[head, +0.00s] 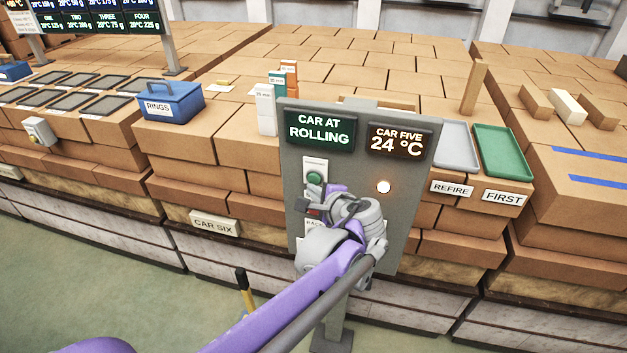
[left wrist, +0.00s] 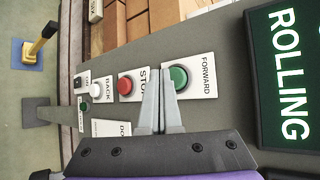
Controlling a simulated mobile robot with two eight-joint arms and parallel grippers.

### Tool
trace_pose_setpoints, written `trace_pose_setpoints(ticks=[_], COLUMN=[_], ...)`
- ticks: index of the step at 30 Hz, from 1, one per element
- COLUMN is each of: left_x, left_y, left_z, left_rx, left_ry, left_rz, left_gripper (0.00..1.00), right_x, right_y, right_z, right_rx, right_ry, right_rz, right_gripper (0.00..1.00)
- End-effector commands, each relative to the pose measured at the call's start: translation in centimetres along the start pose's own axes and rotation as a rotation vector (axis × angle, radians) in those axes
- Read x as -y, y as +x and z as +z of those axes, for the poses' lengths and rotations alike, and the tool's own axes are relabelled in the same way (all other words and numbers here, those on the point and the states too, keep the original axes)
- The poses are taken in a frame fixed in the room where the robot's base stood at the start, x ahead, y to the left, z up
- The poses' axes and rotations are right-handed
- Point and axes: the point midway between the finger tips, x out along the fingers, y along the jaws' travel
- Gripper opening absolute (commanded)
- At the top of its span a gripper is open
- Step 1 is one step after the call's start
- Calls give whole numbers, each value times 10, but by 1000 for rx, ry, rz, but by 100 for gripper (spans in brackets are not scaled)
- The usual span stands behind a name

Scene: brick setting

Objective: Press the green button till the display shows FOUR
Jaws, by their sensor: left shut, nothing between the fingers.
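The grey control panel (head: 352,112) stands upright on a post. Its left display (head: 319,129) reads CAR AT ROLLING; the right display (head: 396,142) reads CAR FIVE 24 °C. The green button (head: 315,178) is under the left display. In the left wrist view the green button (left wrist: 181,78) is on a plate marked FORWARD. My left gripper (left wrist: 158,76) is shut and empty, its tips between the green button and the red STOP button (left wrist: 125,86). One finger overlaps the green button's edge; I cannot tell whether it touches. My right gripper is out of view.
A white BACK button (left wrist: 97,90) lies past the red one. A round lamp (head: 384,187) glows on the panel. Stacked bricks behind hold a blue RINGS box (head: 171,104), a grey tray (head: 457,147) and a green tray (head: 504,152). A yellow-black post (head: 245,291) stands on the floor.

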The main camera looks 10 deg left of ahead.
Motion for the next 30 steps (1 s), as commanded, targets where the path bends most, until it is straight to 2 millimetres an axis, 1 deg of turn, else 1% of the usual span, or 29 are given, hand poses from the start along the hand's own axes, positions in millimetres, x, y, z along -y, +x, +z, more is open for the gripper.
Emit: trace_pose_setpoints(ticks=[5, 15, 19, 30], left_x=[-2, -18, -23, -25], left_y=[-3, -26, -33, -35], left_z=[2, 19, 24, 26], left_rx=[0, -1, 0, 0], left_ry=[0, 0, 0, 0], left_rz=[0, 0, 0, 0], left_gripper=[0, 0, 0, 0], right_x=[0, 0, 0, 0], right_y=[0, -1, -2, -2], right_z=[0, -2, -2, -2], right_rx=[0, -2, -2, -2], right_ry=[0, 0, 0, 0], right_rz=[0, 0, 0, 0], right_gripper=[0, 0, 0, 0])
